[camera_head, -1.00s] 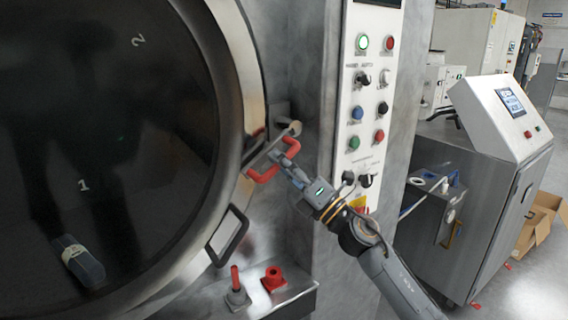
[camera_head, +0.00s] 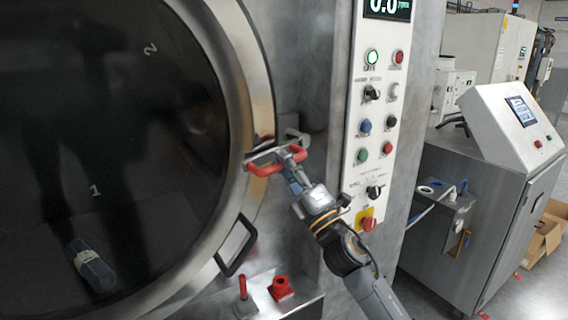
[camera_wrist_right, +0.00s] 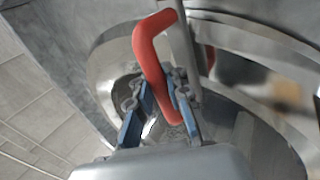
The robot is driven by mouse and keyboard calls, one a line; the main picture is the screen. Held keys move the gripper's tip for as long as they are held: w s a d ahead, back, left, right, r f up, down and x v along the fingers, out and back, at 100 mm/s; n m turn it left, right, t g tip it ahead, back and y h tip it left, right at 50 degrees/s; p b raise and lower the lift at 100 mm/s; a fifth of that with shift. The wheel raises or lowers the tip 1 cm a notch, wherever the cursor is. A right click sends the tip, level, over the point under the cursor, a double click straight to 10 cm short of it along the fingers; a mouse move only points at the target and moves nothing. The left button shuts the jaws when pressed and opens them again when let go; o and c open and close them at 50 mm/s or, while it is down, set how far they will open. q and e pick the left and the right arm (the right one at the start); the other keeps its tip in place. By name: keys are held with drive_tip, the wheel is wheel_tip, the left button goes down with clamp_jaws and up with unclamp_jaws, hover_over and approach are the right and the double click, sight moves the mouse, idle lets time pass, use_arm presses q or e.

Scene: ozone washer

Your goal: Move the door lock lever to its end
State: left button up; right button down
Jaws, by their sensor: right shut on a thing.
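The door lock lever (camera_head: 264,170) is a red U-shaped handle on a metal bracket at the right rim of the round door. It also shows in the right wrist view (camera_wrist_right: 148,50), where it runs down between the fingers. My right gripper (camera_head: 288,163) reaches up from the lower right and is shut on the lever's right part. In the right wrist view the gripper's blue-sided fingers (camera_wrist_right: 160,100) lie on both sides of the red bar. The round door (camera_head: 240,75) looks flush in its frame. My left gripper is not in view.
A control panel (camera_head: 376,155) with buttons and knobs stands right of the lever, close to my right arm. A black-edged door handle (camera_head: 236,246) is below the lever. A ledge with red valves (camera_head: 281,288) lies lower down. A console cabinet (camera_head: 490,190) stands at the right.

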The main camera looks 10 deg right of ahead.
drive_tip(key=shift+f, duration=0.1)
drive_tip(key=c, duration=1.6)
unclamp_jaws()
drive_tip(key=shift+o, duration=0.2)
drive_tip(key=shift+s+d, duration=0.1)
drive_tip(key=shift+s, duration=0.1)
drive_tip(key=shift+s+d+f, duration=0.1)
drive_tip(key=shift+s+f, duration=0.05)
drive_tip(key=shift+s, duration=0.05)
drive_tip(key=v, duration=1.1)
drive_tip(key=shift+s, duration=0.2)
drive_tip(key=shift+d, duration=0.1)
